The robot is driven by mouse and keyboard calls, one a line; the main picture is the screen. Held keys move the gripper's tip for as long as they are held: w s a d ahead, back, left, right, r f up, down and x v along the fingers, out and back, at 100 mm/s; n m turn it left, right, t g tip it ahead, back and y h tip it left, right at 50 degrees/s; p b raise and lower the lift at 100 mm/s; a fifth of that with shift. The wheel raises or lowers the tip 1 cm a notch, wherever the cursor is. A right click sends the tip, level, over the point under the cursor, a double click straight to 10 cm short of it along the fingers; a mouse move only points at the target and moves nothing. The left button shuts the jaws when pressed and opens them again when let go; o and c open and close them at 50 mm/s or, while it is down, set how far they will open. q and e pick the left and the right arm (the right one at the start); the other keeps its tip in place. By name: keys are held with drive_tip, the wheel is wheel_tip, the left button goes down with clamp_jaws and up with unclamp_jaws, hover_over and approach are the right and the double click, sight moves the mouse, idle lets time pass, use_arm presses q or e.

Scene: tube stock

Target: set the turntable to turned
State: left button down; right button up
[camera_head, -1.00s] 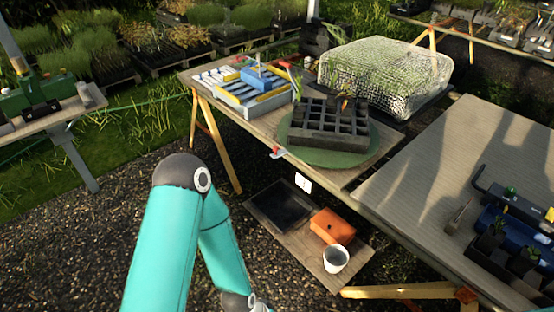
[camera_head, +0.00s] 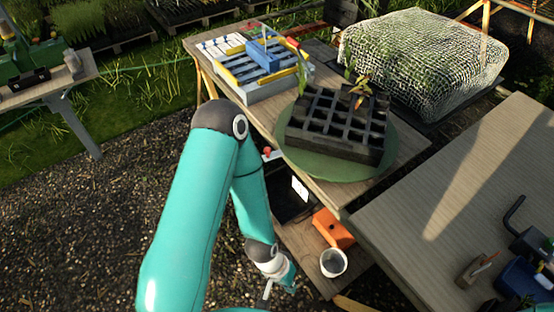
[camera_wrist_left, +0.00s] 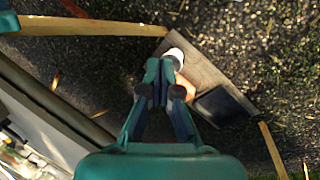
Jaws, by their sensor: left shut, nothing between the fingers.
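The turntable (camera_head: 318,165) is a flat green disc on the wooden bench. A black seed tray (camera_head: 336,130) with many cells sits on it, its long side facing the bench's front edge. A few seedlings (camera_head: 360,92) stand at the tray's back. My left gripper (camera_head: 287,284) hangs low in front of the bench, below and apart from the turntable. In the left wrist view the left gripper (camera_wrist_left: 159,78) has its fingers together with nothing between them. The turntable is not clear in that view. My right gripper is not in view.
A blue and yellow rack (camera_head: 262,68) stands left of the turntable, and a mesh-covered block (camera_head: 425,60) behind it. A low board holds an orange box (camera_head: 333,228) and a white cup (camera_head: 333,263). Another table (camera_head: 460,190) is at the right.

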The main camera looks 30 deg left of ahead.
use_arm(q)
drive_tip(key=shift+w+r, duration=0.1)
drive_tip(key=shift+w, duration=0.1)
drive_tip(key=w+a+f+n+t+y+b, duration=0.1)
drive_tip(key=w+a+t+y+b, duration=0.15)
drive_tip(key=w+b, duration=0.45)
drive_tip(key=w+a+f+n+t+y+b, duration=0.1)
drive_tip(key=w+a+t+y+b, duration=0.15)
drive_tip(key=w+t+b, duration=0.4)
drive_tip(key=w+a+f+n+t+y+b, duration=0.1)
drive_tip(key=w+a+y+b, duration=0.3)
drive_tip(key=w, duration=0.6)
drive_tip(key=s+a+r+n+g+y+b, duration=0.1)
drive_tip(key=s+a+r+n+y+b, duration=0.2)
drive_tip(key=r+n+y+b, duration=0.85)
drive_tip(key=w+a+f+m+h+b, duration=0.1)
drive_tip(key=w+a+m+b, duration=0.3)
drive_tip(key=a, duration=0.8)
drive_tip(key=w+f, duration=0.1)
drive_tip(key=w, duration=0.1)
drive_tip(key=shift+w+a+f+m, duration=0.15)
drive_tip(key=shift+w+f+m, duration=0.05)
drive_tip(key=shift+w+m, duration=0.15)
